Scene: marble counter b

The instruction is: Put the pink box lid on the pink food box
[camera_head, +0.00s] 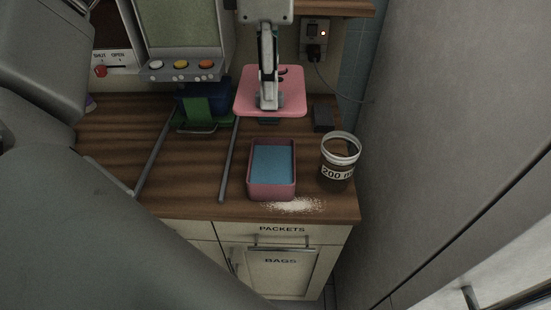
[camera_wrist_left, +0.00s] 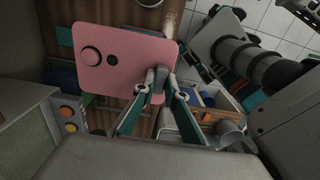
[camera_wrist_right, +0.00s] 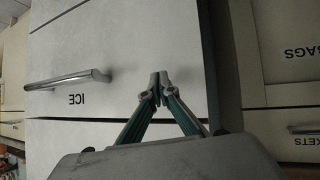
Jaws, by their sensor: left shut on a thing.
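The pink food box (camera_head: 271,191) stands open on the wooden counter, with a light blue inside. The pink box lid (camera_head: 290,104) is held in the air, beyond the food box in the head view and apart from it. My left gripper (camera_head: 268,103) is shut on the lid. In the left wrist view the lid (camera_wrist_left: 125,50) shows a round knob, and the left fingertips (camera_wrist_left: 160,80) pinch it near one edge. My right gripper (camera_wrist_right: 158,88) is shut and empty in front of a cabinet door marked ICE; it is not seen in the head view.
A brown jar (camera_head: 338,172) marked 200 stands right of the food box. White powder (camera_head: 296,205) lies at its front corner. A thin grey bar (camera_head: 228,165) lies to its left. A machine with coloured buttons (camera_head: 180,65) stands at the back left.

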